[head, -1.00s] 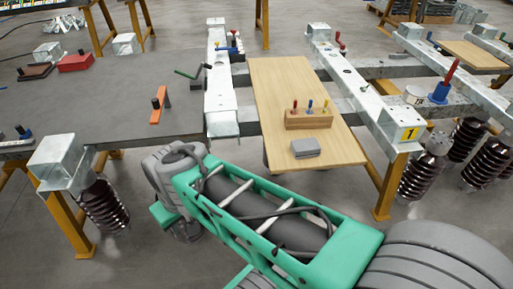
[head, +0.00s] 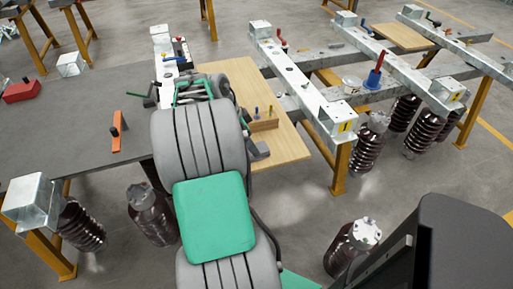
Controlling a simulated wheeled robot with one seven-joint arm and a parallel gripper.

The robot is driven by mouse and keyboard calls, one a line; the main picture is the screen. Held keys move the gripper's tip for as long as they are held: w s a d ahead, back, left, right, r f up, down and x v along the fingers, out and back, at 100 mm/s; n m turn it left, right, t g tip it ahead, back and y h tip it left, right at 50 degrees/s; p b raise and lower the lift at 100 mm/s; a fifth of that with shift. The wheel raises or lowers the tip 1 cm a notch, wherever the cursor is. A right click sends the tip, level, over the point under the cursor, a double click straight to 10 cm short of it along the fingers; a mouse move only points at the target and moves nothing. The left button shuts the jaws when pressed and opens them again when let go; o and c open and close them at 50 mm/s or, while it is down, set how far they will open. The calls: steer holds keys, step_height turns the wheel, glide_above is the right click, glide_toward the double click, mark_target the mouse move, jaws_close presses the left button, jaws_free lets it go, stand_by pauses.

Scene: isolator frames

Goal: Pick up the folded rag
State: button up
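The folded rag (head: 260,151) is a small grey block-like bundle near the front of the light wooden board (head: 288,148). My arm covers part of the board and stands close to the rag's left side in the picture. I cannot tell whether the arm touches it. The end of my arm reaches over the board's left side, and my gripper's fingers are hidden behind the arm links.
A wooden holder (head: 264,125) with upright coloured tools stands just behind the rag. A metal beam (head: 300,85) runs along the board's right. A grey tabletop (head: 75,120) with an orange bracket (head: 117,132) lies left. The board's front right is bare.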

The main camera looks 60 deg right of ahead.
steer(key=x, duration=0.5)
steer(key=shift+d+f, duration=0.1)
steer(key=shift+c, duration=0.5)
steer(key=c, duration=1.3)
